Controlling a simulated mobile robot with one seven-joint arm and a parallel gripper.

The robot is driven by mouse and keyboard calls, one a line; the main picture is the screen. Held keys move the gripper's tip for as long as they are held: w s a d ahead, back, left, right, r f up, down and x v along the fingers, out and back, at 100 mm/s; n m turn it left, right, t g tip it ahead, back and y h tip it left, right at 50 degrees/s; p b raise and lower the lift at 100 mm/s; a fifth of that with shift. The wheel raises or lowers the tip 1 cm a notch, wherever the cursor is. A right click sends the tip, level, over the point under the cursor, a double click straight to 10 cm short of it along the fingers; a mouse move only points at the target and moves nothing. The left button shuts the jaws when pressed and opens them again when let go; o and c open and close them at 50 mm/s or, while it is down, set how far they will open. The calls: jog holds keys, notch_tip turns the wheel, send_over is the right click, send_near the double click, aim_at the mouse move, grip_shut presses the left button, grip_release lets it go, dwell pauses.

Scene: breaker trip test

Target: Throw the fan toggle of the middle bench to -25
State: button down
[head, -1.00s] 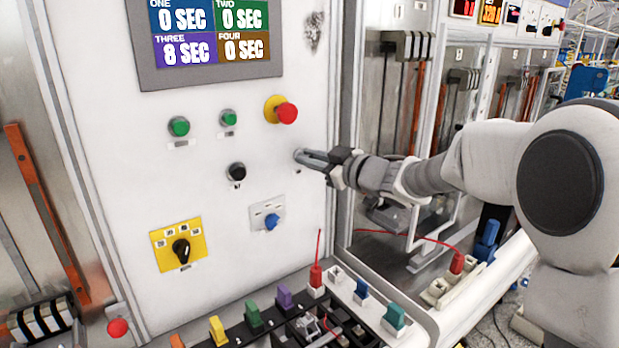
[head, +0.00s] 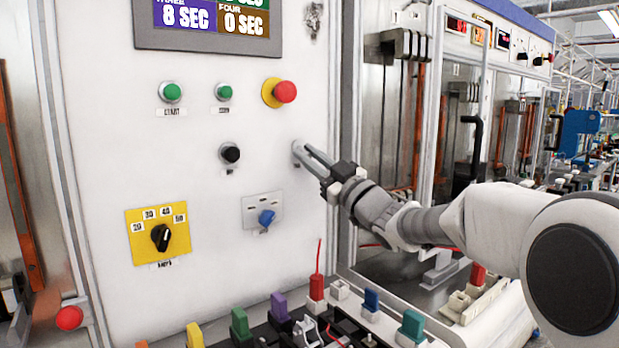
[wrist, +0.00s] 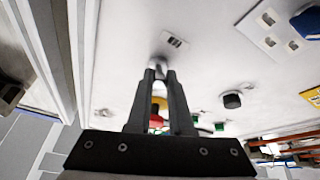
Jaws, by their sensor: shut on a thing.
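The fan toggle (head: 296,146) is a small grey fitting on the white panel, right of the black knob and below the red emergency button. My gripper (head: 302,152) reaches it from the lower right, its fingertips closed around the toggle at the panel face. In the wrist view the fingertips (wrist: 160,74) meet at the toggle, just below a small marked label (wrist: 174,40). The fingers hide most of the toggle, so its exact angle and lettering cannot be read.
A red mushroom button (head: 285,92), black knob (head: 230,153), blue knob (head: 266,217) and yellow dial plate (head: 158,234) share the panel. Coloured plugs, including a red one (head: 317,287), stand on the ledge below. The frame post (head: 347,130) is close on the right.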

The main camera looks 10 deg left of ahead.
jog(key=shift+f+t+y+b, duration=0.3)
jog(key=shift+y+b, duration=0.1)
jog(key=shift+b, duration=1)
jog(key=c, duration=0.8)
grip_release()
jog(key=shift+w, duration=0.1)
jog(key=v, duration=1.7)
jog(key=shift+d+f, duration=0.1)
jog(key=shift+f, duration=0.05)
